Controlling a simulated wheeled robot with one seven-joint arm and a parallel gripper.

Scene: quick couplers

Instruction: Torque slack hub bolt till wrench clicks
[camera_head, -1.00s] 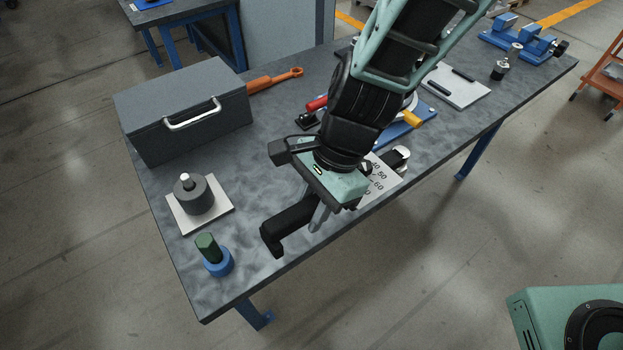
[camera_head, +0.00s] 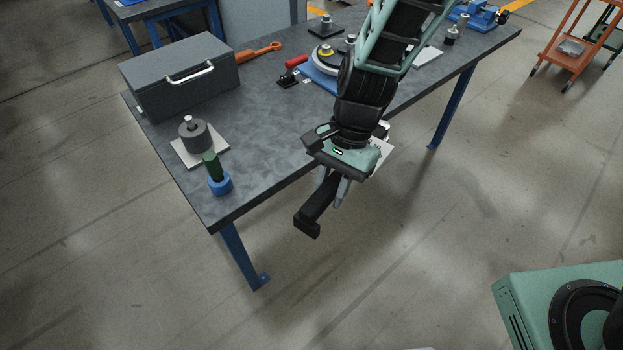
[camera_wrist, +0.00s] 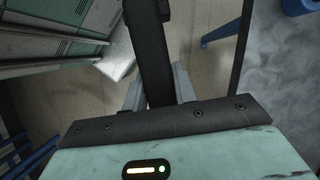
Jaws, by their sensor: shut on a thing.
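In the head view my gripper (camera_head: 332,188) is shut on a black bar-like tool (camera_head: 316,206) with a blocky end, probably the wrench. The tool slants down and left, outside the table's front edge with floor behind it. In the wrist view the black bar (camera_wrist: 150,60) runs up from between the two grey fingers of my gripper (camera_wrist: 158,92). A round pale hub-like disc (camera_head: 322,66) with a yellow part sits on a blue plate at the back of the table, partly hidden by my arm. Its bolts are too small to tell apart.
The grey table (camera_head: 265,135) holds a grey toolbox (camera_head: 180,80), an orange wrench-shaped tool (camera_head: 258,51), a red-handled clamp (camera_head: 296,62), a dark cylinder on a pale plate (camera_head: 194,135) and a green-topped blue part (camera_head: 220,183). A pale marked card (camera_head: 382,158) is behind my gripper. Floor in front is open.

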